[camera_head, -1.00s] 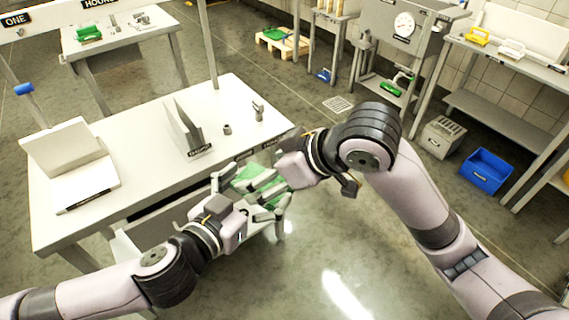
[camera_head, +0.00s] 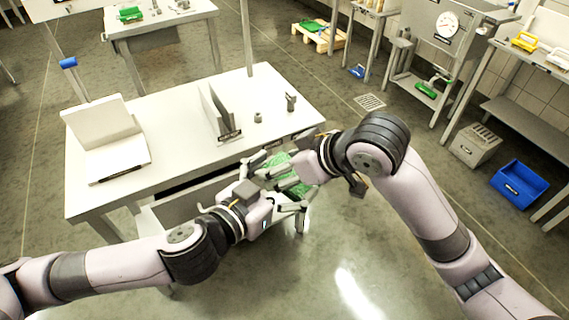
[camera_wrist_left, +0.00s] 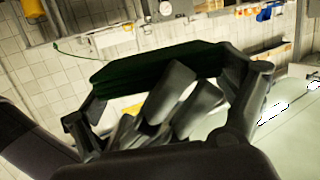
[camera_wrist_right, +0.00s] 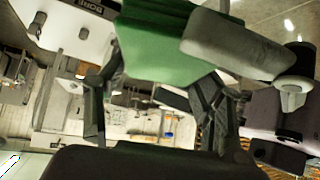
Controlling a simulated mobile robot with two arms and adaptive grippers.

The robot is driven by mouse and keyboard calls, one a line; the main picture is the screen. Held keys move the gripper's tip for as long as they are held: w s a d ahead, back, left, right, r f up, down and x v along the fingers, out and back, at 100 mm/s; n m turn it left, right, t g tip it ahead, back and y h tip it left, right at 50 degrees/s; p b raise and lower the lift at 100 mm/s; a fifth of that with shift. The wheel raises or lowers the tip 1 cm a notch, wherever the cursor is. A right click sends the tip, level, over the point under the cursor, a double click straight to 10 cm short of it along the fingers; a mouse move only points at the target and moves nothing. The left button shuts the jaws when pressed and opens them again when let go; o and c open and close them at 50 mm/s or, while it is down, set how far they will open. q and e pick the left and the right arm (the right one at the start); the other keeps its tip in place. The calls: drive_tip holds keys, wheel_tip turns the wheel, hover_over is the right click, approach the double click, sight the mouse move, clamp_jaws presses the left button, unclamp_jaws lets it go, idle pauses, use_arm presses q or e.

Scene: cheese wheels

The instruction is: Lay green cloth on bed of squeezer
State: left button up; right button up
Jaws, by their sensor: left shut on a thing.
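The green cloth (camera_head: 288,176) is held in front of me between my two grippers, partly hidden by their fingers. My left gripper (camera_head: 283,196) is shut on it; the cloth shows as a dark green band in the left wrist view (camera_wrist_left: 150,72). My right gripper (camera_head: 285,165) is at the cloth's other side. In the right wrist view the cloth (camera_wrist_right: 155,45) spans the space between the right fingers, but whether they grip it is unclear. A grey machine with a round dial (camera_head: 422,35) stands at the upper right; whether it is the squeezer I cannot tell.
A white table (camera_head: 175,120) with a white open stand (camera_head: 105,140), upright grey plates (camera_head: 215,112) and small metal parts lies just beyond my grippers. A blue bin (camera_head: 520,186) and a grey crate (camera_head: 475,145) sit on the floor at right. The floor between is clear.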

drive_tip(key=c, duration=0.7)
use_arm(q)
drive_tip(key=o, duration=0.8)
drive_tip(key=shift+c, duration=0.2)
